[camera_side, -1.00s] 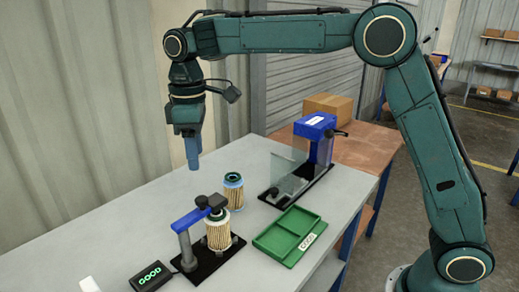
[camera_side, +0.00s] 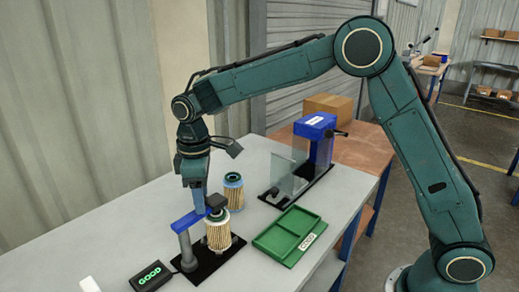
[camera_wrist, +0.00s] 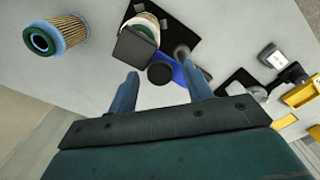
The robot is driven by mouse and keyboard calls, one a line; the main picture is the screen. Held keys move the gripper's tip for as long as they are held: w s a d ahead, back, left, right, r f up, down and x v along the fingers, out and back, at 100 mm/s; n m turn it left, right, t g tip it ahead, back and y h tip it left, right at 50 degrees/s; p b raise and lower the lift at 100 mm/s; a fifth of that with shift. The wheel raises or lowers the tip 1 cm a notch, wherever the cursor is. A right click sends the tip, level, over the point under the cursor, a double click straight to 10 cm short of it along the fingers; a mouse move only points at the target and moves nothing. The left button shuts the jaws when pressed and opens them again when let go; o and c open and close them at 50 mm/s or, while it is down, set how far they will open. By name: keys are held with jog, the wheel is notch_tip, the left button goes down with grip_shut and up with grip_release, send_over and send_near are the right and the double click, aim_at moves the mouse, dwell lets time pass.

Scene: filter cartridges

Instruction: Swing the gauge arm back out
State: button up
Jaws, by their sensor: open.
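The gauge arm (camera_side: 184,222) is a blue bar on a grey post (camera_side: 187,250). Its dark head (camera_side: 216,203) sits over a pleated filter cartridge (camera_side: 218,232) on a black base (camera_side: 208,265). My gripper (camera_side: 199,207) points down at the bar, close to the head, and hides part of it. In the wrist view my gripper (camera_wrist: 161,86) is open, with a black round knob (camera_wrist: 160,73) of the arm between its fingers as seen. Whether the fingers touch it I cannot tell. The display (camera_side: 151,275) reads GOOD in green.
A second cartridge (camera_side: 233,191) with blue ends stands behind the gauge. A green tray (camera_side: 290,236) lies to the right. A blue-topped device with a clear panel (camera_side: 315,126) stands behind, and a cardboard box (camera_side: 327,106) beyond. The bench's left rear is clear.

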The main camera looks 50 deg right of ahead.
grip_shut()
jog(key=shift+s+m, duration=0.15)
jog(key=shift+m, duration=0.15)
jog(key=s+a+m, duration=0.5)
jog(key=a+m, duration=0.1)
jog(key=m, duration=1.1)
jog(key=shift+s+a, duration=0.15)
jog(key=shift+s, duration=0.25)
jog(key=shift+r+m, duration=0.15)
jog(key=shift+m, duration=0.15)
